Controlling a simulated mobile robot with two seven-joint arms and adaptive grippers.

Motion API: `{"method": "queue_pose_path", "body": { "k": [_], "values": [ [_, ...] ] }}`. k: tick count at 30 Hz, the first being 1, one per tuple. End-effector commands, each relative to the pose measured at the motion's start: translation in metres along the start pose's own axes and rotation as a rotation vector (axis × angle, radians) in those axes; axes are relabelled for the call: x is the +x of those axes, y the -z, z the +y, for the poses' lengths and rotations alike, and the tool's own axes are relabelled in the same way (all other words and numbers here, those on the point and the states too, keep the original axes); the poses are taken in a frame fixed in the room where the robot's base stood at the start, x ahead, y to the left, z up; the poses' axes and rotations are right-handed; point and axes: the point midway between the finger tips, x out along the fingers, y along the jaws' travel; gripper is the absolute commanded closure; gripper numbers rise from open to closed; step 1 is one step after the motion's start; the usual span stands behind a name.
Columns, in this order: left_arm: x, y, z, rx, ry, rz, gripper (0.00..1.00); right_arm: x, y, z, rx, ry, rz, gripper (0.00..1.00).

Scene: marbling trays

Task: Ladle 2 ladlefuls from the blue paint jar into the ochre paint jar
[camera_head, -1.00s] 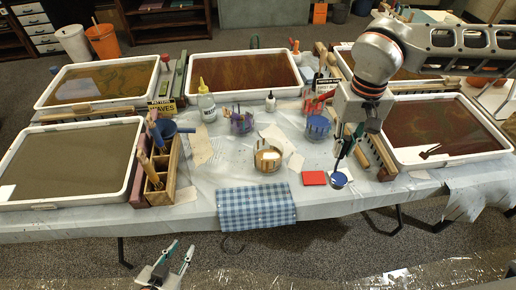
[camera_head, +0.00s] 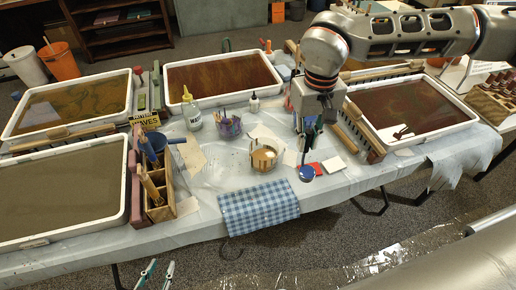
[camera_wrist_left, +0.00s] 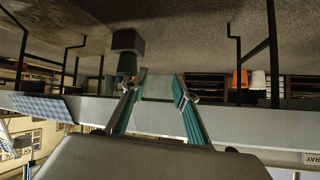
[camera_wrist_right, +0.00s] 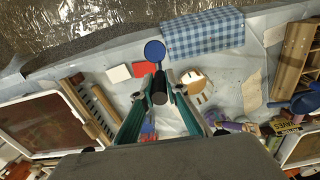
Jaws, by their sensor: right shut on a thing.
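My right gripper (camera_head: 307,128) is shut on the dark handle (camera_wrist_right: 160,96) of a ladle, pointing down over the table. The ladle's round bowl (camera_head: 306,173) shows a blue surface; it also shows in the right wrist view (camera_wrist_right: 154,50). The ochre paint jar (camera_head: 264,157) is a clear round vessel left of the bowl, apart from it, and in the right wrist view (camera_wrist_right: 199,90) too. The blue paint jar is hidden behind my right gripper in the head view; a blue patch shows between the fingers in the right wrist view. My left gripper (camera_head: 158,271) is open and empty before the table.
A red card (camera_head: 313,168) and a white card (camera_head: 334,165) lie by the ladle. A blue checked cloth (camera_head: 258,207) hangs over the front edge. A purple jar (camera_head: 229,127) with tools and a wooden tool holder (camera_head: 166,211) stand left. Large trays (camera_head: 411,112) flank the middle.

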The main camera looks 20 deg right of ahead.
Motion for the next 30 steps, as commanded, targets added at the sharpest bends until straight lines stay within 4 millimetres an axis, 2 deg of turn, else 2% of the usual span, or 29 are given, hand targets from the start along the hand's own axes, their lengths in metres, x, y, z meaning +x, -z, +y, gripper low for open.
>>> {"method": "queue_pose_path", "body": {
  "k": [5, 11, 21, 30],
  "values": [
    [-0.001, 0.002, 0.0, 0.0, 0.0, 0.001, 0.6, -0.002, 0.004, -0.001, 0.013, 0.0, 0.001, 1.0],
    [-0.005, 0.009, -0.002, 0.002, 0.002, 0.002, 0.6, -0.01, 0.025, -0.008, 0.091, 0.0, 0.0, 1.0],
    [-0.018, 0.023, -0.013, 0.003, 0.017, -0.01, 0.6, -0.029, 0.089, -0.038, 0.39, 0.001, -0.004, 1.0],
    [-0.031, 0.025, -0.021, 0.001, 0.029, -0.043, 0.6, -0.029, 0.135, -0.07, 0.741, -0.001, -0.008, 1.0]
  ]
}}
